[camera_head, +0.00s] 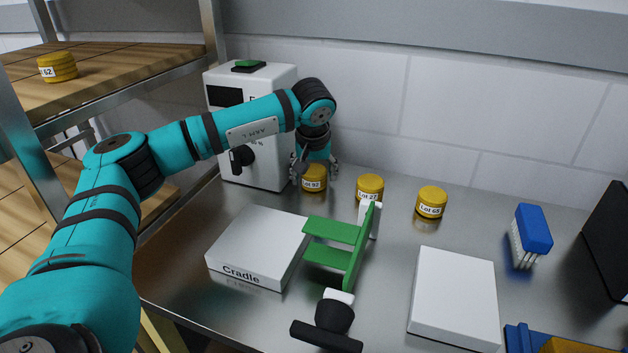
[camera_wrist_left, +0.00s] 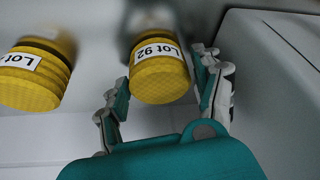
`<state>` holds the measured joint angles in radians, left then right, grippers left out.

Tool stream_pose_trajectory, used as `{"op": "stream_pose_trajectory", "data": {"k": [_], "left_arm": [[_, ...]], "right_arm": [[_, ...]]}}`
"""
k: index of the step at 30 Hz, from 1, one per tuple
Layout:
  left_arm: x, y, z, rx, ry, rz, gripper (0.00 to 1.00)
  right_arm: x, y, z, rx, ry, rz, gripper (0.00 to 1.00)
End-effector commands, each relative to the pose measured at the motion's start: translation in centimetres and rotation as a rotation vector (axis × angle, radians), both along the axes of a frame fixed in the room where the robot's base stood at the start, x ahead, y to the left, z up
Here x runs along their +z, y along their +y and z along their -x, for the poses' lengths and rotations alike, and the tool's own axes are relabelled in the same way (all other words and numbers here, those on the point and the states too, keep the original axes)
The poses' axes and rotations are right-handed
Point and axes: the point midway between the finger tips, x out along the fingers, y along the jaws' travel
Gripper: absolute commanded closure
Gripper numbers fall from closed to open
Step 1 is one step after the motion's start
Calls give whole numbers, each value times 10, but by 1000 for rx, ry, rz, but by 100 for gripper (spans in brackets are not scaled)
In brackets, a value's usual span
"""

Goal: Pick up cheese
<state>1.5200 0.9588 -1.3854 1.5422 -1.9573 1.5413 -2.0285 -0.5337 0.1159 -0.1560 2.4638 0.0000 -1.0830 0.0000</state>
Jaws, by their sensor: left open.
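Three yellow cheese wheels stand in a row at the back of the metal table. They are Lot 92 (camera_head: 314,181), Lot 27 (camera_head: 369,186) and Lot 65 (camera_head: 431,200). My left gripper (camera_head: 314,170) is open over Lot 92, with a finger at either side of it. In the left wrist view, Lot 92 (camera_wrist_left: 159,78) sits between the open fingers (camera_wrist_left: 163,92). I cannot tell whether they touch it. A second cheese (camera_wrist_left: 32,75) shows at the left there, apart from the fingers. My right gripper is not in view.
A white machine (camera_head: 275,150) stands close left of the gripper. A white Cradle block (camera_head: 258,240), a green frame (camera_head: 352,248), a white block (camera_head: 455,290) and a blue brush (camera_head: 533,230) stand nearer. Another cheese (camera_head: 58,67) is on the wooden shelf (camera_head: 130,62) at left.

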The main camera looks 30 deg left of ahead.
Motion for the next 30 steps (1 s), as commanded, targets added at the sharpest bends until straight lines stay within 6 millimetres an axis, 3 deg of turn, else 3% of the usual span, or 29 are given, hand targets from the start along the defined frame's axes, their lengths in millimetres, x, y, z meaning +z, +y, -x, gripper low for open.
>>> {"op": "stream_pose_trajectory", "data": {"k": [8, 19, 30], "left_arm": [[-2, 0, -1, -1, 0, 0, 34], [-2, 0, 0, -1, 0, 0, 81], [4, 0, -1, 0, -1, -1, 82]], "right_arm": [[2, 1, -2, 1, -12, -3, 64], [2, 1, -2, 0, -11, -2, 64], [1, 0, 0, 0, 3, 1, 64]]}}
